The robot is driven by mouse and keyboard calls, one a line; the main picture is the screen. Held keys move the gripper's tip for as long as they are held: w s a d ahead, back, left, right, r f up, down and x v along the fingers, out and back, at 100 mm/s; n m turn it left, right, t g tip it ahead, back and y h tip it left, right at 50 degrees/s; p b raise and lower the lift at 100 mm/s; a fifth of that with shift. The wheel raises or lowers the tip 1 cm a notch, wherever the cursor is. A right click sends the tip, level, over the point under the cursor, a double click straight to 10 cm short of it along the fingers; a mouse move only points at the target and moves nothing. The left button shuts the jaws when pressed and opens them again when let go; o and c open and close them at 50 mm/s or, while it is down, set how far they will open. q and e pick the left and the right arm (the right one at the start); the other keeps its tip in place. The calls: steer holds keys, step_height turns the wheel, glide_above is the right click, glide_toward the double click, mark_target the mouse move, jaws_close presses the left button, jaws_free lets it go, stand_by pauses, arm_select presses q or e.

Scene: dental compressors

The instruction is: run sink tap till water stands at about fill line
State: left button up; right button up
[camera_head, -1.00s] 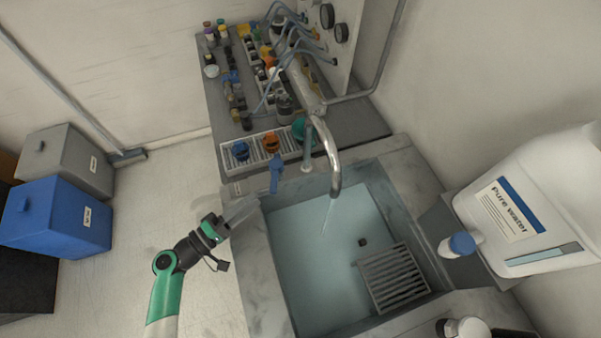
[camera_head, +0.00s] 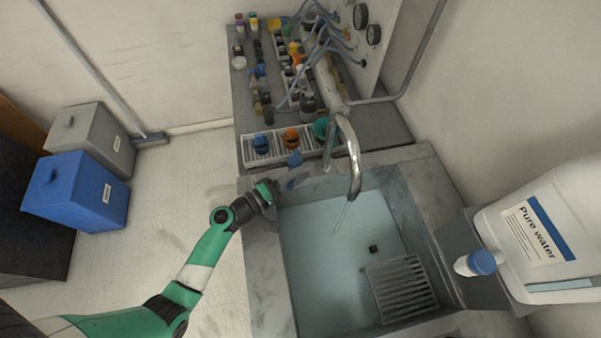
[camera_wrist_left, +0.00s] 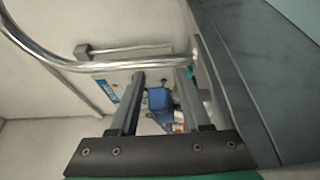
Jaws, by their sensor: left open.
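The chrome sink tap (camera_head: 354,165) arches over the grey basin (camera_head: 430,240), and a thin stream of water (camera_head: 342,218) falls from its spout. The basin's inside looks pale blue-green; I cannot make out the water's level or a fill line. My right gripper is out of view.
A slotted grate (camera_head: 400,287) lies in the basin near a small dark round piece (camera_head: 374,249). A white Pure water jug (camera_head: 545,235) stands right of the sink. A rack with coloured caps (camera_head: 278,146) is behind it. Blue (camera_head: 75,190) and grey (camera_head: 92,135) boxes stand left.

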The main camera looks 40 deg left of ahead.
arm_select(q)
jaws_close()
stand_by(1.3)
